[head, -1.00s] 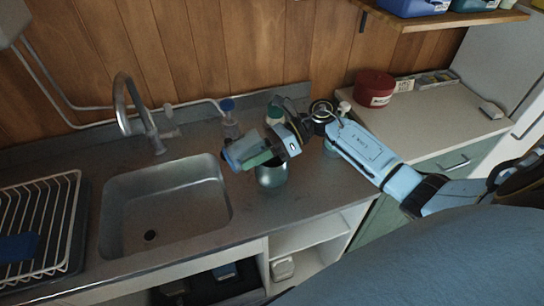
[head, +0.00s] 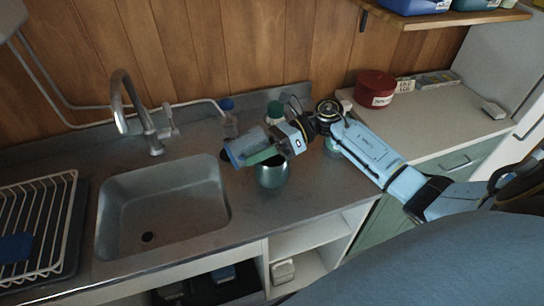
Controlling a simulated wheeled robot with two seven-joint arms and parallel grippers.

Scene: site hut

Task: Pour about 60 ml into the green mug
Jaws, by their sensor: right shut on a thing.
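My right gripper (head: 240,153) reaches in from the right over the counter and points left. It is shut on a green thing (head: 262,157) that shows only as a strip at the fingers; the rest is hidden. A round, shiny green-grey vessel (head: 272,174) shows directly below the fingers. I cannot tell whether the green strip is part of it, or whether it touches the counter. I cannot tell which of these is the green mug. No liquid stream shows. My left gripper is out of view.
The sink (head: 165,205) with its tap (head: 130,105) lies left of the gripper. A blue-capped bottle (head: 229,122) and a green-capped bottle (head: 274,112) stand near the wall. A red tin (head: 375,90) is at the right. A dish rack (head: 40,230) is far left.

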